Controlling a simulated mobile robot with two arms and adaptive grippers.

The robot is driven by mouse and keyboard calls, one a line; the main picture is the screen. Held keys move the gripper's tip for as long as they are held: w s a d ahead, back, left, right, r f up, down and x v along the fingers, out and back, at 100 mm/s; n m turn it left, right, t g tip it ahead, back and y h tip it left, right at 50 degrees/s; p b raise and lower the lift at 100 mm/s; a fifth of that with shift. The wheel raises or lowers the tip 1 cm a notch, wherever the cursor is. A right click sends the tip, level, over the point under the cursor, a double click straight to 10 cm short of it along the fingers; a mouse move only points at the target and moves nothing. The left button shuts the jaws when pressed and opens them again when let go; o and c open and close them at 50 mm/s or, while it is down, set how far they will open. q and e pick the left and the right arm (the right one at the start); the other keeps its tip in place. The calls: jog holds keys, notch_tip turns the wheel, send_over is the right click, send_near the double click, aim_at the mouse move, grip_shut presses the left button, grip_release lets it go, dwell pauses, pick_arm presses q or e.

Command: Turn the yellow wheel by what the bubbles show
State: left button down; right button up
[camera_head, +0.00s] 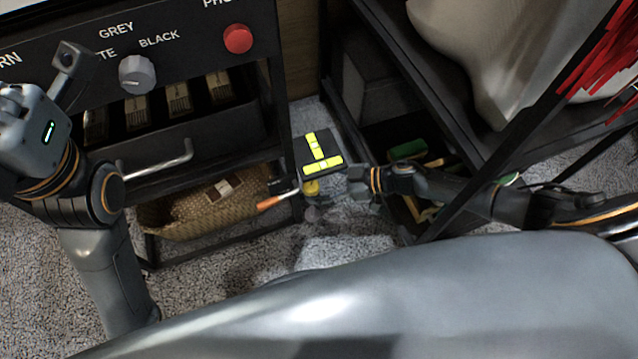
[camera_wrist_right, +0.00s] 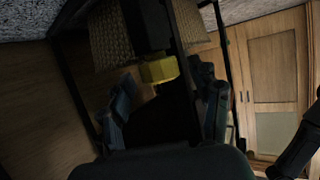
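A black plate with two bright yellow level vials (camera_head: 322,155) sits low between the cabinet and the rack, one vial set roughly across the other. The bubble positions are too small to read surely. The yellow wheel (camera_head: 312,187) shows just below the plate; in the right wrist view it is a yellow faceted knob (camera_wrist_right: 158,69).
The cabinet panel has a grey knob (camera_head: 137,74) and a red button (camera_head: 238,39). A drawer handle (camera_head: 160,160) juts out below. A woven basket (camera_head: 205,210) and an orange-handled tool (camera_head: 275,201) lie left of the wheel. A dark rack frame (camera_head: 470,130) crowds my right arm.

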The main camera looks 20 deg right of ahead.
jog(key=v, duration=1.2)
jog(key=shift+r, duration=0.1)
